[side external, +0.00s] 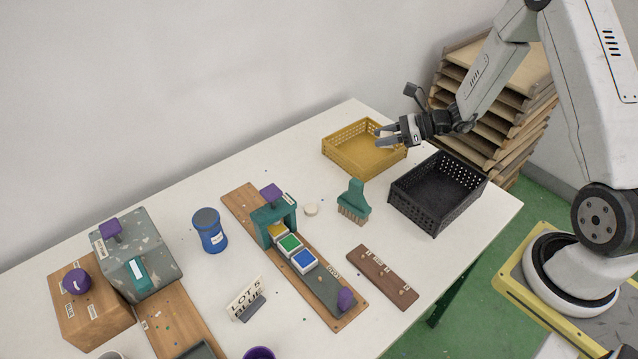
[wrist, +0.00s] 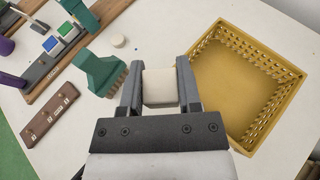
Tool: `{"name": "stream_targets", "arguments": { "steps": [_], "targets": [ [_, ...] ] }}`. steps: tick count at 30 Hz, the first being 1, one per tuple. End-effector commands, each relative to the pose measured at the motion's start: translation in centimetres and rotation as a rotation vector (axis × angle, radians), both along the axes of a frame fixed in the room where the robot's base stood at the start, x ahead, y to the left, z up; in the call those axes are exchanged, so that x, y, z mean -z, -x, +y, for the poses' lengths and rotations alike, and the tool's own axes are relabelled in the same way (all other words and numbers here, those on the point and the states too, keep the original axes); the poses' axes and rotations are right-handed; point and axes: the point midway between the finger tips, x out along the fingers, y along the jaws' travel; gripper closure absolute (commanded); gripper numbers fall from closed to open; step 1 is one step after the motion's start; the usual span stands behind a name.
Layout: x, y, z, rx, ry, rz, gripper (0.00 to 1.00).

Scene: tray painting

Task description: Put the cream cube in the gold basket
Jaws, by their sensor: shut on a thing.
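The cream cube (wrist: 160,87) is between my gripper's two fingers in the wrist view. My gripper (wrist: 160,92) is shut on it. The gold basket (side external: 343,136) stands at the back of the table in the side view, and my gripper (side external: 380,135) is above its right part there. In the wrist view the gold basket (wrist: 262,140) lies just right of the fingers, and its floor looks empty. The cube cannot be made out in the side view.
A black basket (side external: 405,209) stands right of the gold one. A teal brush (side external: 355,197) and a small cream disc (side external: 311,210) are in front. A wooden rail (side external: 237,198) holds painted blocks and a teal arch. A blue jar (side external: 209,238) stands further left.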

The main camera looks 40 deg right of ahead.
Motion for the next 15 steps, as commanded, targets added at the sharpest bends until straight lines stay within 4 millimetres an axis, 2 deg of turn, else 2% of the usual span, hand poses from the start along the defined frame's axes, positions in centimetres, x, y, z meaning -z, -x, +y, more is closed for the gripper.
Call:
{"name": "stream_targets", "arguments": {
  "steps": [5, 15],
  "targets": [
    [0.6, -1.3, -0.2, -0.002, 0.000, 0.000, 1.00],
    [2.4, -5.3, -0.8, -0.003, 0.000, -0.001, 1.00]
  ]
}}
